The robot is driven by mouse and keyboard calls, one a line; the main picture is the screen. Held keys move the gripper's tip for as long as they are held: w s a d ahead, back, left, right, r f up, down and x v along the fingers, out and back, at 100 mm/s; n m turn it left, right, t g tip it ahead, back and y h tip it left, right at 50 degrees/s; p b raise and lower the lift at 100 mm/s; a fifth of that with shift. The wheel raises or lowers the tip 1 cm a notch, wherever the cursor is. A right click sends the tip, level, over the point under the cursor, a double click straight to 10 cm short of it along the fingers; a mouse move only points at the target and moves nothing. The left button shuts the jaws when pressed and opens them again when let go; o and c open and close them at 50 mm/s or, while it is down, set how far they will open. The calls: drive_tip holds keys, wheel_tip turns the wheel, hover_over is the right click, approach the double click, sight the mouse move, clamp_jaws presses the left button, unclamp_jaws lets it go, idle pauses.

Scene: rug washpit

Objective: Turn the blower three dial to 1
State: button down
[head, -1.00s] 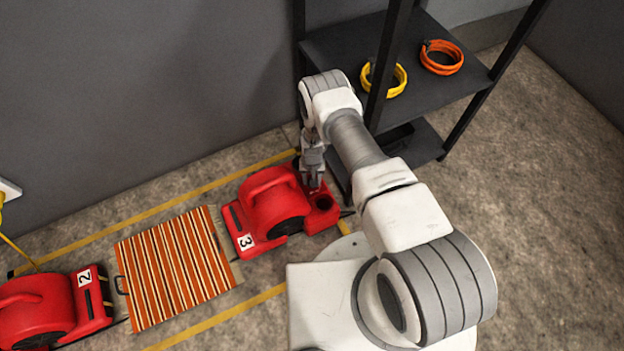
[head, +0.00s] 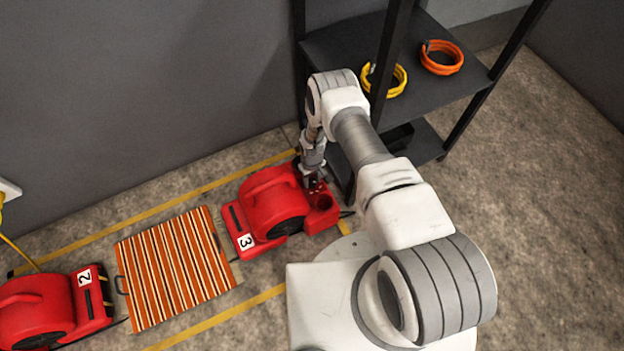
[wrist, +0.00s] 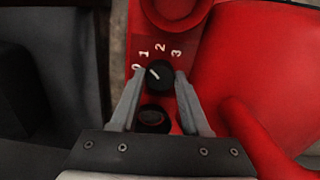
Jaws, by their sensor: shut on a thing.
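Blower three (head: 275,205) is the red blower marked 3, on the floor beside the shelf. Its dial (wrist: 158,76) is a small black knob on a red panel, with 0, 1, 2 and 3 printed around it from left to right. The dial's white pointer line slants up and left, to between 0 and 1. My gripper (wrist: 161,75) is shut on the dial, one finger on each side. In the head view my gripper (head: 315,182) is at the blower's right end and hides the dial.
A black shelf (head: 440,85) with a yellow coil (head: 397,82) and an orange coil (head: 442,58) stands close behind my arm. A striped rug (head: 175,268) lies left of blower three, and blower two (head: 40,305) is beyond it. A grey wall is behind.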

sight(312, 182)
idle(0.3)
drive_tip(key=shift+c, duration=1.9)
unclamp_jaws()
wheel_tip(312, 182, up, 17)
drive_tip(key=p, duration=0.6)
drive_tip(key=shift+r+p, duration=0.2)
drive_tip(key=shift+p, duration=0.15)
